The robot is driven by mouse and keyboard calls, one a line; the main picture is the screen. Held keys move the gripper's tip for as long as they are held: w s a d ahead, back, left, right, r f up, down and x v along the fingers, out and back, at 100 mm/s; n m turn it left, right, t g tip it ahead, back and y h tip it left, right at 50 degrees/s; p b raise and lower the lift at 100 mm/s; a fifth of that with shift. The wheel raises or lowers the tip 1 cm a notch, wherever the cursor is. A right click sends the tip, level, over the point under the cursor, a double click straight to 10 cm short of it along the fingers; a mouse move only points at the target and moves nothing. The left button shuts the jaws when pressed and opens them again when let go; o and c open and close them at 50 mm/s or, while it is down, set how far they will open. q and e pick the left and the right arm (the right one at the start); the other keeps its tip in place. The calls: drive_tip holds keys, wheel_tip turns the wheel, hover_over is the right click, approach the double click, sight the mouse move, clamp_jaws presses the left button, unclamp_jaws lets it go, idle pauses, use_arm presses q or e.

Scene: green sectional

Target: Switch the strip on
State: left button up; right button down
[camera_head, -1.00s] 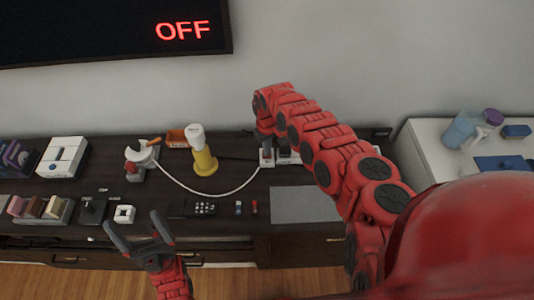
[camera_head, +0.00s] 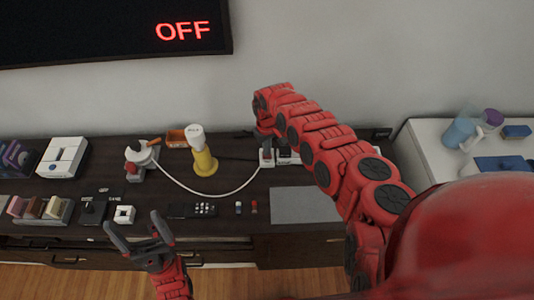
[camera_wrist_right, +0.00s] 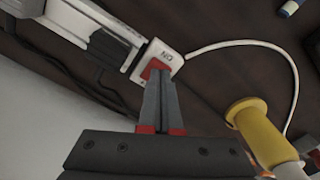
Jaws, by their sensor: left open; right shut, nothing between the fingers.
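The white power strip (camera_head: 267,160) lies on the dark cabinet, mostly hidden behind my right arm in the head view. In the right wrist view the strip (camera_wrist_right: 77,22) runs to the upper left, with a dark plug in it. At its end is a white switch block (camera_wrist_right: 161,57) with a red rocker (camera_wrist_right: 155,67). My right gripper (camera_wrist_right: 155,78) is shut and empty, its tips at the red rocker; whether they touch it I cannot tell. My left gripper (camera_head: 140,238) is open and empty in front of the cabinet. The wall screen (camera_head: 120,30) reads OFF.
A white cord (camera_head: 215,194) loops from the strip to a white device (camera_head: 142,158). A yellow and white bottle-like object (camera_head: 203,158) stands close left of my right gripper. A grey mat (camera_head: 304,205) lies in front, and a white side table (camera_head: 445,155) is at right.

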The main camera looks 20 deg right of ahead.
drive_tip(key=shift+f+b, duration=0.75)
drive_tip(key=shift+f, duration=0.15)
idle(0.8)
drive_tip(key=shift+r, duration=0.1)
wheel_tip(320, 180, up, 7)
drive_tip(key=p, duration=0.6)
drive_tip(key=shift+p, duration=0.4)
